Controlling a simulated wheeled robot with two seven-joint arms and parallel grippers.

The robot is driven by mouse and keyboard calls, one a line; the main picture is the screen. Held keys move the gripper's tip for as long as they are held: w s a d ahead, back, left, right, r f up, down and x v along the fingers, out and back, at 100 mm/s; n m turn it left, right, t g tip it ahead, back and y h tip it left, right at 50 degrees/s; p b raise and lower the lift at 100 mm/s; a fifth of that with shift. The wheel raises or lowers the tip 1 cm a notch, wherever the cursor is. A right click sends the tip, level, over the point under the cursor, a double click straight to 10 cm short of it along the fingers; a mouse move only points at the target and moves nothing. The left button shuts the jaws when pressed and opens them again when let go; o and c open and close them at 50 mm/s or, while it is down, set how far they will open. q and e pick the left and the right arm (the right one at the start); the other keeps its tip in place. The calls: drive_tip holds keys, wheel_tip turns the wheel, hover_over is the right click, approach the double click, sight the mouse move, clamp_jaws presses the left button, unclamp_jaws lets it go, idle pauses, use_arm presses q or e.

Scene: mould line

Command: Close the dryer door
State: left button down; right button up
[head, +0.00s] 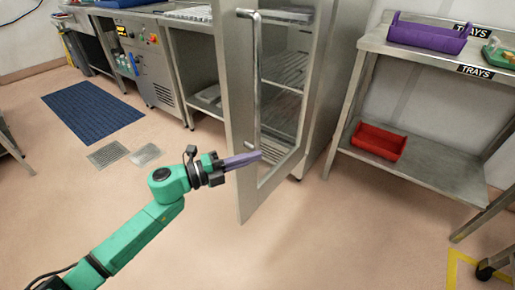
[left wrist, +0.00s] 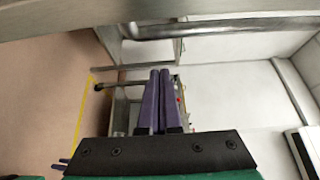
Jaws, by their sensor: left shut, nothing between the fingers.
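The dryer door (head: 240,120) stands ajar in the head view, swung out from the steel dryer cabinet (head: 335,75). Its long upright handle (head: 256,85) is on the face toward me. My left gripper (head: 258,157), with purple fingers, is shut and empty. Its tips overlap the lower part of the door near the handle's bottom end; I cannot tell whether they touch. In the left wrist view the shut fingers (left wrist: 159,72) point at the background, with a metal bar (left wrist: 215,29) beyond.
A steel rack (head: 425,165) at right holds a purple tray (head: 428,35) and a red tray (head: 379,141). A counter with a control panel (head: 150,65) stands behind left. A blue mat (head: 92,110) lies on the floor. The floor before the door is clear.

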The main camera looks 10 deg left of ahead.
sight(256, 147)
use_arm(q)
drive_tip(key=x, duration=0.6)
drive_tip(key=a, duration=0.4)
drive_tip(key=shift+w+a, duration=0.2)
drive_tip(key=shift+w, duration=0.1)
